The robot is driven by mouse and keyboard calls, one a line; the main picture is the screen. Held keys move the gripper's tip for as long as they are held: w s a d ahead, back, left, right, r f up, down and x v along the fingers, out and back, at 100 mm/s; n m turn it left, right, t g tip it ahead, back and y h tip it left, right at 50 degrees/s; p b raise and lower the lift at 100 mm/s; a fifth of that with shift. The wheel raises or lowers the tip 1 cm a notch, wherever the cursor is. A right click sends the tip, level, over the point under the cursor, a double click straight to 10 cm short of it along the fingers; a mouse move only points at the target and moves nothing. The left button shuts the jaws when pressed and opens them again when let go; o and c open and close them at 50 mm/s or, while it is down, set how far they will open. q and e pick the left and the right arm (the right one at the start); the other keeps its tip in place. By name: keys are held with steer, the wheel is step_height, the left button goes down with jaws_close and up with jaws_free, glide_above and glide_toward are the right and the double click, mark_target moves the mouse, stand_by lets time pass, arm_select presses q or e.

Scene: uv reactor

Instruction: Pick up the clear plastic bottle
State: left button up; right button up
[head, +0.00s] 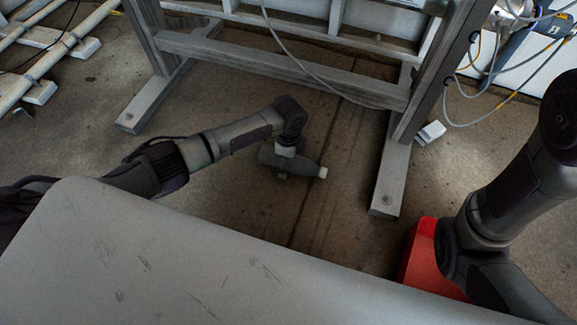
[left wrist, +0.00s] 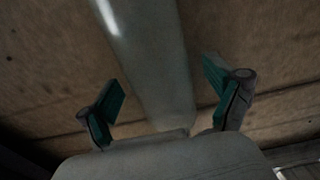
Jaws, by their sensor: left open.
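The clear plastic bottle (head: 303,166) lies on its side on the floor in the head view, grey and see-through, with its white cap (head: 322,172) to the right. My left gripper (head: 284,171) is over the bottle, and the wrist hides part of it. In the left wrist view the bottle (left wrist: 155,75) runs from the top edge down between the two teal finger pads of my left gripper (left wrist: 165,95). The fingers are open, one on each side, with a gap showing to the bottle. My right gripper is out of view.
A grey metal frame (head: 280,65) stands behind the bottle, with feet on both sides. A red box (head: 423,255) is on the floor at right, beside my right arm. A cable (head: 300,62) hangs across the frame. The floor (head: 340,215) around the bottle is clear.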

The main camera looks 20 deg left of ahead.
arm_select(q)
steer(key=shift+f, duration=0.15)
steer(key=c, duration=1)
steer(key=shift+c, duration=0.2)
